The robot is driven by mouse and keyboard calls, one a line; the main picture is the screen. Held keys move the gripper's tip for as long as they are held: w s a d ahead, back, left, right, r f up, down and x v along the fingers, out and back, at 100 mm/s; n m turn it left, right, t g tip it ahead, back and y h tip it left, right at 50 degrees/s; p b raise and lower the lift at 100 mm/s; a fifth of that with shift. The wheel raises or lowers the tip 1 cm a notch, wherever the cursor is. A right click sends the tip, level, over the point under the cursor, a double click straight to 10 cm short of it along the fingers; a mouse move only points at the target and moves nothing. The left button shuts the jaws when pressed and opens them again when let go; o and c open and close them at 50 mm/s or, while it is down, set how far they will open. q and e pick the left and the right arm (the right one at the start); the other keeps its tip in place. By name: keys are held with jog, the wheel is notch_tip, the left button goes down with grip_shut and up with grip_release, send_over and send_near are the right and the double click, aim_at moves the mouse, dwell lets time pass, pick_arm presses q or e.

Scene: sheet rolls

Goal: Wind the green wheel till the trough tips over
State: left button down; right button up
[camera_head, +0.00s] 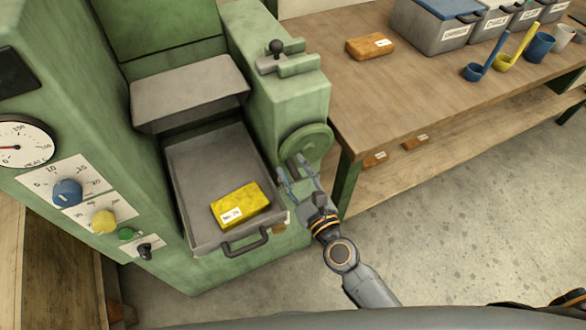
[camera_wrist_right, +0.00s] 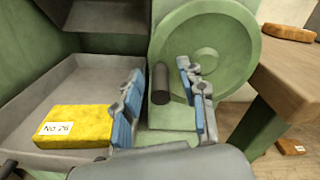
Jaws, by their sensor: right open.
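The green wheel (camera_head: 313,137) is on the front of the green machine, and it fills the upper middle of the right wrist view (camera_wrist_right: 202,50). Its dark crank handle (camera_wrist_right: 161,83) sticks out near the left of the rim. My right gripper (camera_head: 293,176) is open at the wheel, its blue-padded fingers on either side of the handle in the wrist view; contact cannot be told. A grey trough-like part (camera_head: 190,92) sits tilted above a grey tray (camera_head: 190,160). The tray holds a yellow block (camera_head: 240,203) labelled No 26. My left gripper is out of view.
A black handle (camera_head: 245,243) sticks out from the tray's front. Dials and knobs (camera_head: 68,192) are on the machine's left panel. A wooden table (camera_head: 400,90) stands close on the right, with an orange-brown block (camera_head: 369,46), bins and scoops. Open floor (camera_head: 450,210) lies before it.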

jog(key=v, duration=1.1)
jog(key=shift+s, duration=0.4)
jog(key=s+d+f+n+g+h+p, duration=0.1)
jog(key=s+d+f+n+g, duration=0.15)
jog(key=f+n, duration=0.55)
jog(key=s+d+f+n+g+h, duration=0.1)
jog(key=s+d+f+n+g, duration=0.2)
jog(key=f, duration=1)
jog(key=s+d+f+n+g+h+p, duration=0.1)
jog(key=d+f+n+g, duration=0.2)
jog(key=f+n, duration=0.6)
jog(key=s+d+f+n+g+h, duration=0.1)
jog(key=s+d+f+n+g, duration=0.1)
jog(key=s+f, duration=0.3)
jog(key=s+d+f+n+g+h, duration=0.1)
jog(key=s+d+f+n+g, duration=0.1)
jog(key=s, duration=0.7)
jog(key=s+d+f+n+g+h+p, duration=0.1)
jog(key=s+d+f+n+g, duration=0.2)
jog(key=s+f+n, duration=0.3)
jog(key=shift+s+f, duration=0.8)
jog(key=shift+s, duration=0.3)
jog(key=shift+g, duration=0.25)
